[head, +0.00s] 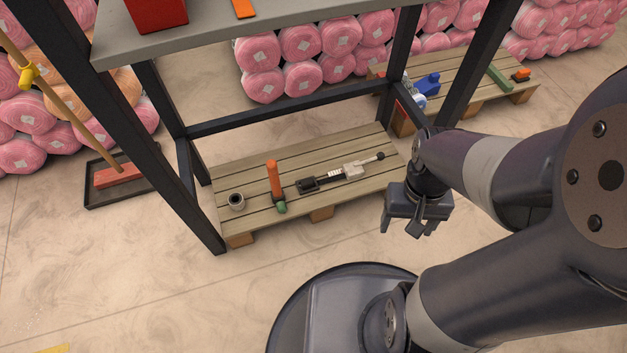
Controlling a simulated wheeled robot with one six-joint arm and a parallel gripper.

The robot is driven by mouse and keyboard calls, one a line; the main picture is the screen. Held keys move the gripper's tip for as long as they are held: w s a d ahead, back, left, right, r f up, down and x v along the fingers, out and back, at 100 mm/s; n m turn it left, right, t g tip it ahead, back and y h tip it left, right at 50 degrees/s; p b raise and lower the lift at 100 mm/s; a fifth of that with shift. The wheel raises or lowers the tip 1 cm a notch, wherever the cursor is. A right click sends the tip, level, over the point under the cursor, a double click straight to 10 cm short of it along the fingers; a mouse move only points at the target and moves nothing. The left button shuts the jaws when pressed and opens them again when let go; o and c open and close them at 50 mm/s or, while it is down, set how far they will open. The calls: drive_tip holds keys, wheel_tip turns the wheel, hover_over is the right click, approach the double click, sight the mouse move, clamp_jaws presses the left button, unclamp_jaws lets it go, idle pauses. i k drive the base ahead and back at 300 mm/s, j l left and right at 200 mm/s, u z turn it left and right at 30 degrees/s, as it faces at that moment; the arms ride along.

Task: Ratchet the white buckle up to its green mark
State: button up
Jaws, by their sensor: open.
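The white buckle (354,171) sits on a short dark strap or rail (321,182) that lies on a low wooden pallet (243,166) under the workbench. White ticks show on the dark part left of the buckle. I cannot make out a green mark on it at this size. My gripper (407,227) is open and empty, pointing down. In the picture it is to the right of and below the buckle, apart from it, just off the pallet's right front.
Dark bench legs (180,170) and a cross bar (290,118) frame the pallet. The floor in front (200,290) is clear.

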sight(380, 155)
drive_tip(key=i+l+u, duration=0.15)
drive_tip(key=u, duration=0.25)
drive_tip(key=i+l+u, duration=0.1)
drive_tip(key=l+u, duration=0.15)
drive_tip(key=u, duration=0.2)
drive_tip(key=i+l+u, duration=0.1)
drive_tip(key=l+u, duration=0.3)
drive_tip(key=j, duration=0.15)
